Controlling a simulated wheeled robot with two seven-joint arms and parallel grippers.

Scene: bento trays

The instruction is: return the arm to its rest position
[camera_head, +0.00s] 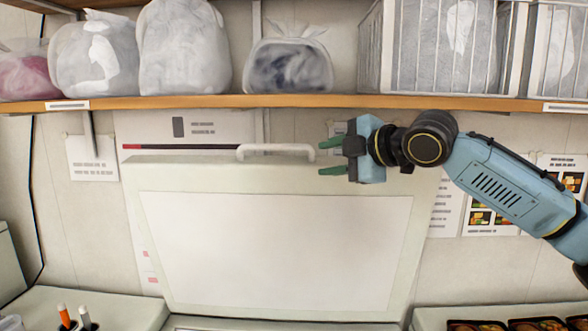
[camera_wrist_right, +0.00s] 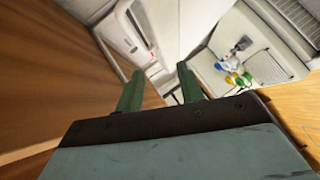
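My right gripper (camera_head: 326,156) reaches in from the right, just below the shelf, with its fingers pointing left. Its two green fingers are apart with nothing between them. They also show spread and empty in the right wrist view (camera_wrist_right: 158,88). The fingertips are close to the right end of a pale handle (camera_head: 275,150) on a large raised white lid (camera_head: 275,250); I cannot tell whether they touch it. My left gripper is not in view.
A wooden shelf (camera_head: 300,101) runs just above my right arm, carrying filled bags (camera_head: 183,50) and wire baskets (camera_head: 440,45). Markers (camera_head: 64,316) stand at the lower left. Food trays (camera_head: 505,324) lie at the lower right. A brown wooden surface (camera_wrist_right: 60,70) fills the wrist view's left.

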